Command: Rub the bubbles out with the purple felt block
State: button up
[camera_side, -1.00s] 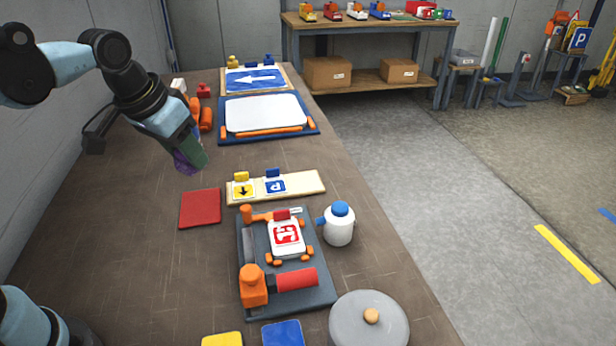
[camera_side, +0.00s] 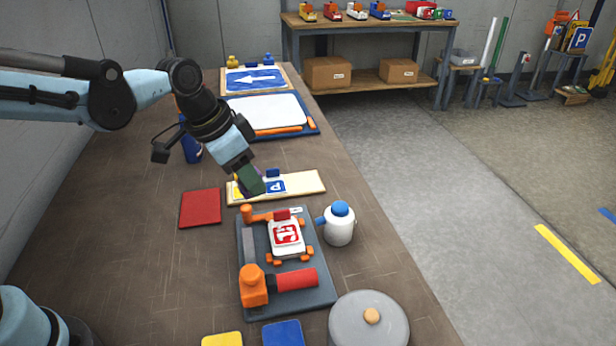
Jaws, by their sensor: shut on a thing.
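My gripper (camera_side: 250,181) is shut on the purple felt block (camera_side: 238,183), held above the pale strip (camera_side: 308,183) with small signs. Only a thin purple edge of the block shows; a dark green piece at the gripper's tip hides the rest. The block's gap to the strip is hard to judge. In front, a white plate with a red print (camera_side: 286,236) is held among orange clamps on a grey board (camera_side: 318,262). At the back lies a blue sign with a white arrow (camera_side: 268,79). I cannot make out bubbles on either.
A red pad (camera_side: 200,208) lies left of the board. A white jug with a blue lid (camera_side: 340,225) and a grey round lid (camera_side: 369,325) stand to the right. A blue object (camera_side: 190,145) stands behind my wrist. The left table is clear.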

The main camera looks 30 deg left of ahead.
jog(key=d+f+m, duration=0.1)
jog(key=d, duration=0.1)
jog(key=w+d+f+m, duration=0.1)
jog(key=d, duration=0.1)
jog(key=d+f+m+h, duration=0.1)
jog(key=f, duration=0.1)
jog(key=shift+w+d+g, duration=0.15)
jog(key=shift+d+g, duration=0.15)
jog(key=shift+d, duration=0.1)
jog(key=shift+f, duration=2.25)
jog(key=shift+f, duration=0.6)
